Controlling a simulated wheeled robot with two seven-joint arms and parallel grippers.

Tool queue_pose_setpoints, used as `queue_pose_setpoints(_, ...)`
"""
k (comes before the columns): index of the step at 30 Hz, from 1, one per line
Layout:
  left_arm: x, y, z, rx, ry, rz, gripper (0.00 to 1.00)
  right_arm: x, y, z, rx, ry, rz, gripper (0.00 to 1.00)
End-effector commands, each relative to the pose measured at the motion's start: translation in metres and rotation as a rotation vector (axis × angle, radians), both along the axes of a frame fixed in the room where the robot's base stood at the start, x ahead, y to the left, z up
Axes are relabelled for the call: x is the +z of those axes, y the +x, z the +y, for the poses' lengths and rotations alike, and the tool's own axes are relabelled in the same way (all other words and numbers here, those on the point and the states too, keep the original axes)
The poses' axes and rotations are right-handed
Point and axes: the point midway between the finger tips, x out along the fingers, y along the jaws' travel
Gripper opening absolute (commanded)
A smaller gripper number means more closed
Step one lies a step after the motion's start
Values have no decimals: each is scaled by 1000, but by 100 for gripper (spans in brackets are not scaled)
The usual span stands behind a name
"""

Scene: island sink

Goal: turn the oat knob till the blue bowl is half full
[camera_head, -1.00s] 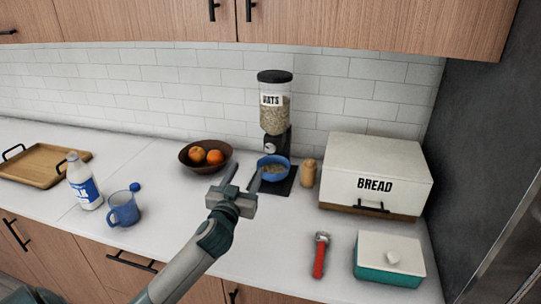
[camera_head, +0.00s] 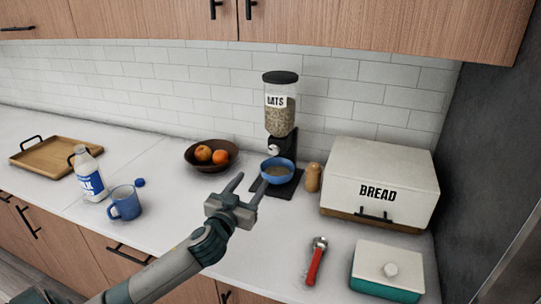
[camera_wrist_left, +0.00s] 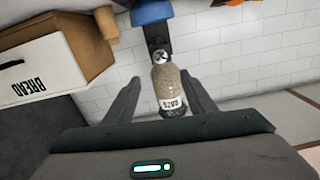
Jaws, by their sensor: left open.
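The oat dispenser (camera_head: 280,105), a clear canister labelled OATS with a black lid, stands against the tiled wall. It also shows upside down in the left wrist view (camera_wrist_left: 168,85). Its silver knob (camera_head: 273,149) is on the front of the black stand and shows between the fingers in the wrist view (camera_wrist_left: 161,57). The blue bowl (camera_head: 278,165) sits on the dispenser's base under the outlet, with oats (camera_head: 276,171) inside; the exact level is hard to judge. My left gripper (camera_head: 246,184) is open and empty, in front and left of the bowl, apart from the knob. My right gripper is not in view.
A brown fruit bowl (camera_head: 211,165) stands left of the dispenser. A wooden shaker (camera_head: 313,178) and the bread box (camera_head: 381,171) are to the right. A red-handled tool (camera_head: 316,262) and teal box (camera_head: 387,281) lie in front. A mug (camera_head: 125,203) and milk bottle (camera_head: 88,170) stand left.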

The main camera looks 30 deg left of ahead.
Motion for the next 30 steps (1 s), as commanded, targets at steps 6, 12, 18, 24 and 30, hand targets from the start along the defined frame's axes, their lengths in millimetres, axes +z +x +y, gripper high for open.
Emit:
queue_pose_setpoints(6,3,21,6,1,3,-1,51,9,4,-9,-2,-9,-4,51)
queue_pose_setpoints(12,4,52,13,2,2,-1,51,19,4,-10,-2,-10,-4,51)
queue_pose_setpoints(18,4,85,21,3,3,0,51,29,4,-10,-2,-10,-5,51)
queue_pose_setpoints(24,4,116,28,1,1,-1,51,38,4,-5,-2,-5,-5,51)
queue_pose_setpoints(30,3,143,35,2,1,-1,51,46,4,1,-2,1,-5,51)
